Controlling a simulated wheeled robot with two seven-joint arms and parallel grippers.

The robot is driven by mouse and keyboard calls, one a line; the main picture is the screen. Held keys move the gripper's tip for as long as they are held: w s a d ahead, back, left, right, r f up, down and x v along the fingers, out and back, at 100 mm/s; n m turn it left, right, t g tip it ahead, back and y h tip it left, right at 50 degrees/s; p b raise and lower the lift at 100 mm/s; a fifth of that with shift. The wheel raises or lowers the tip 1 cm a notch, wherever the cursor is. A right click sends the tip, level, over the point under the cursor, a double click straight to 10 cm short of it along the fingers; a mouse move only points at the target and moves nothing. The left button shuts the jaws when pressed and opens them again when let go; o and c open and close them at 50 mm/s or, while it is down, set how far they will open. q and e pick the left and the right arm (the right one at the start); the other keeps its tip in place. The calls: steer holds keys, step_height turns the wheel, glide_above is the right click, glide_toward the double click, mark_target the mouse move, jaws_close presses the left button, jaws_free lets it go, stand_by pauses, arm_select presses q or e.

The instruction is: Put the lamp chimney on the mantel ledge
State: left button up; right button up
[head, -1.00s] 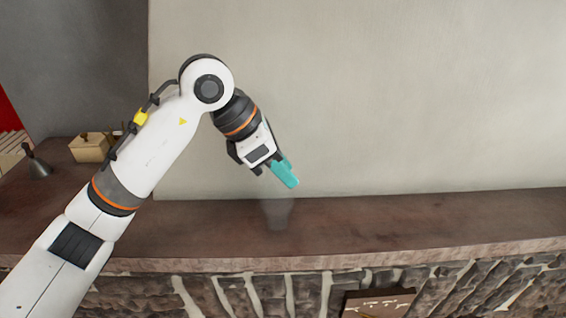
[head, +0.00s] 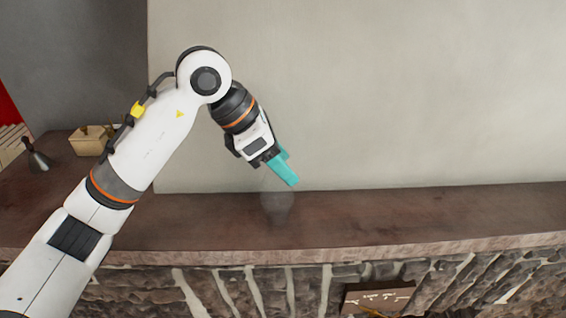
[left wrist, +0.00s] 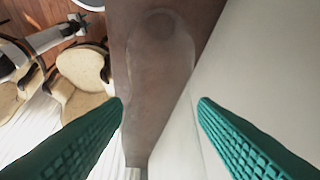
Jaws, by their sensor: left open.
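The lamp chimney (head: 277,207) is a clear, faint glass piece standing on the mantel ledge (head: 420,215), just below my left gripper in the head view. Its see-through outline also shows in the left wrist view (left wrist: 160,50), beyond the fingertips. My left gripper (head: 290,180) has teal fingers pointing down and to the right. In the left wrist view the fingers (left wrist: 161,102) are wide apart with nothing gripped between them. The chimney looks clear of both fingers.
A pale wall rises behind the ledge, whose right side is bare. A dark panel (head: 378,299) sits on the stone front below.

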arm_select(q)
steer(key=b+v, duration=0.3)
steer(key=v, duration=0.8)
steer(key=shift+a, duration=0.1)
